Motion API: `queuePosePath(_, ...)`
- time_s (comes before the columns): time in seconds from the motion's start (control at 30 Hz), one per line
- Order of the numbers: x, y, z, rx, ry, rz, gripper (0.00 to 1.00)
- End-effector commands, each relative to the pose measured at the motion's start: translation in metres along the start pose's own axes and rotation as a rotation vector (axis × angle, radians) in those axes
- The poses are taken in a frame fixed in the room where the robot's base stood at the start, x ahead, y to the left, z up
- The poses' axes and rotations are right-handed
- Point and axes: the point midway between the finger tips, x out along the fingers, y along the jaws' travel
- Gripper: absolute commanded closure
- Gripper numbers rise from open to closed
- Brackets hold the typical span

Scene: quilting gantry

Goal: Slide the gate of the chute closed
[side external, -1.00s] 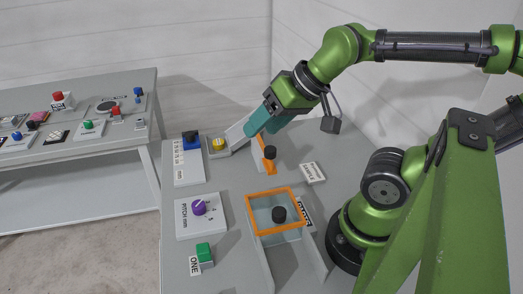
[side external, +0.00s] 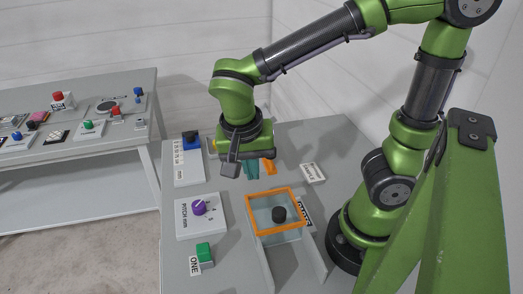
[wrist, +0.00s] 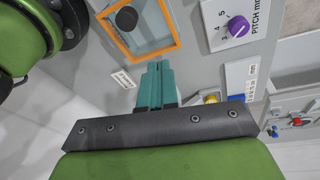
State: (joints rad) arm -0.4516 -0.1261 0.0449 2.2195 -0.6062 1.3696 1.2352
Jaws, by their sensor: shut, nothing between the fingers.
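A second orange piece (side external: 268,167) stands farther back, mostly hidden behind my gripper. I cannot tell for certain which one is the chute's gate. My gripper (side external: 252,175) has teal fingers, pointing down, shut and empty, beside the second orange piece and behind the framed panel. In the wrist view the shut fingers (wrist: 158,66) are apart from the framed panel.
A purple pitch dial (side external: 198,208), a green button (side external: 204,252) and a blue block with a black top (side external: 191,140) line the table's left side. A white label (side external: 313,172) lies right of my gripper. A second bench (side external: 70,160) stands at the left.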

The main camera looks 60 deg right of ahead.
Motion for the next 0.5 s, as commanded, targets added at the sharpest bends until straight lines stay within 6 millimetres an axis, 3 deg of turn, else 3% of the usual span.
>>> queuePosePath(0.2,0.002,-0.005,-0.003,0.411,0.161,0.105,1.0)
queuePosePath(0.5,-0.009,-0.006,-0.019,1.04,0.387,0.068,1.0)
